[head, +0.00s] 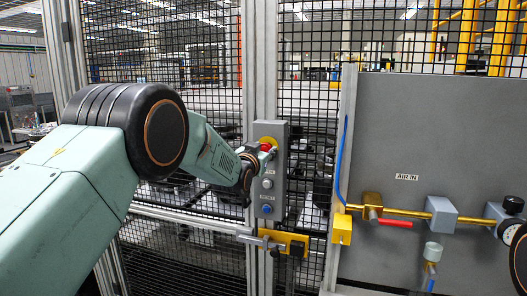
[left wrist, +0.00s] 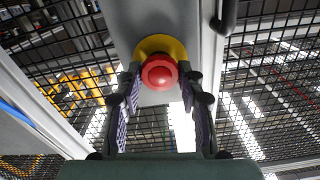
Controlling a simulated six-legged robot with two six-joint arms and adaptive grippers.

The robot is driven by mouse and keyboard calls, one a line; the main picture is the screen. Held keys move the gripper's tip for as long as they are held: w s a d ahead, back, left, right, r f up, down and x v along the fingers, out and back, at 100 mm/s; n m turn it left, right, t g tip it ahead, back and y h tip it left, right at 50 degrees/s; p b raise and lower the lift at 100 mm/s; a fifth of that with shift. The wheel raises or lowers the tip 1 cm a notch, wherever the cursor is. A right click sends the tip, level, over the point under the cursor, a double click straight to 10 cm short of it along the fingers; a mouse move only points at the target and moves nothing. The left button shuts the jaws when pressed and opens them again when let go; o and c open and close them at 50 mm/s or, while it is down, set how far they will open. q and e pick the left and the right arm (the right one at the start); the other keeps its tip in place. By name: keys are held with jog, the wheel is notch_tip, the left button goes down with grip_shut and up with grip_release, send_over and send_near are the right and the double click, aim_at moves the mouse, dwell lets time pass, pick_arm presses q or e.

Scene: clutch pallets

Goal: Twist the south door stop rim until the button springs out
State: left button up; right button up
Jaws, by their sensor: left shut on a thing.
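The door stop is a red mushroom button (head: 266,147) on a yellow ring, at the top of a grey control box (head: 269,190) on the fence post. In the left wrist view the red button (left wrist: 159,72) faces me, with the yellow ring (left wrist: 160,43) behind it. My left gripper (head: 252,160) is at the button from the left. In the left wrist view its two fingers (left wrist: 160,88) stand either side of the red rim, shut on it. My right gripper is not in view.
Below on the box are a white button (head: 267,184) and a blue button (head: 267,209). A yellow latch (head: 285,243) sits under the box. To the right, a grey panel (head: 430,130) carries brass air piping with a red lever (head: 395,223). Black mesh fence surrounds the post.

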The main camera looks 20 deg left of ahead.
pick_arm(q)
jog(key=shift+c, duration=1)
